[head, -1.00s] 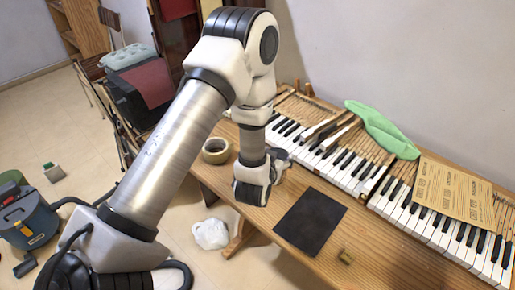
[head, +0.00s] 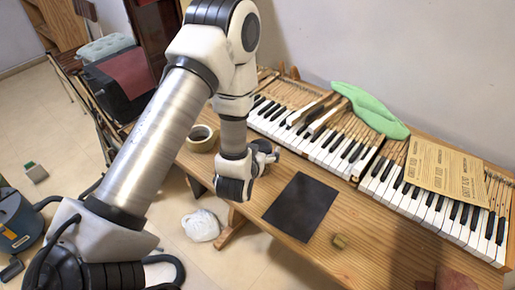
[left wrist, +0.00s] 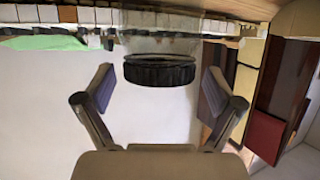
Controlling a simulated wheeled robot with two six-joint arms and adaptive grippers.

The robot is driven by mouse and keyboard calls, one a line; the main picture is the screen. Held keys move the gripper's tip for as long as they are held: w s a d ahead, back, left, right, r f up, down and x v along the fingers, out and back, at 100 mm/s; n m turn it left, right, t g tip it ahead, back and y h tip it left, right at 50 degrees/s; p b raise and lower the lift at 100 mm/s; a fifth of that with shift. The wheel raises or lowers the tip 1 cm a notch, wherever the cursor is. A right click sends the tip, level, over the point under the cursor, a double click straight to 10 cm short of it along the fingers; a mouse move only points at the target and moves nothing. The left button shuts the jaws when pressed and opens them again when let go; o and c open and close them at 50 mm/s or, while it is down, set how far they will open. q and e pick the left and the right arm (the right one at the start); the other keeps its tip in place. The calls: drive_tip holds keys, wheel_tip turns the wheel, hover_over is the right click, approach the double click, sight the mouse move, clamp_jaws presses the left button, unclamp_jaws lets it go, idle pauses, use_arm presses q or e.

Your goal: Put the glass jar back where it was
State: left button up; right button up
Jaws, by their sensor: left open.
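The glass jar (left wrist: 160,45) is clear with a black lid (left wrist: 160,70). In the left wrist view, which looks upside down, it stands at the table's surface with its lid toward me. My left gripper (left wrist: 157,88) is open, with one finger to each side of the lid and visible gaps between. The jar is not held. In the head view my left gripper (head: 265,154) is low over the table near the piano keys, beside the dark mat. I cannot make out the jar there. My right gripper is not in view.
A brownish shape (head: 452,279) shows at the lower right. The table's front is mostly clear.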

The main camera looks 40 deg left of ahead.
use_arm(q)
drive_tip(key=p+v, duration=1)
drive_tip(key=v, duration=0.2)
drive_tip(key=s+d+f+m+g+h+b, duration=0.1)
drive_tip(key=s+d+f+g+h, duration=0.1)
drive_tip(key=s+f+g, duration=0.4)
drive_tip(key=s+d+f+m+g+h+b, duration=0.1)
drive_tip(key=s+d+f+m+g+h, duration=0.1)
drive_tip(key=s+f+g, duration=0.5)
drive_tip(key=shift+s+d+f, duration=0.45)
drive_tip(key=shift+s+f, duration=0.95)
drive_tip(key=shift+s, duration=0.85)
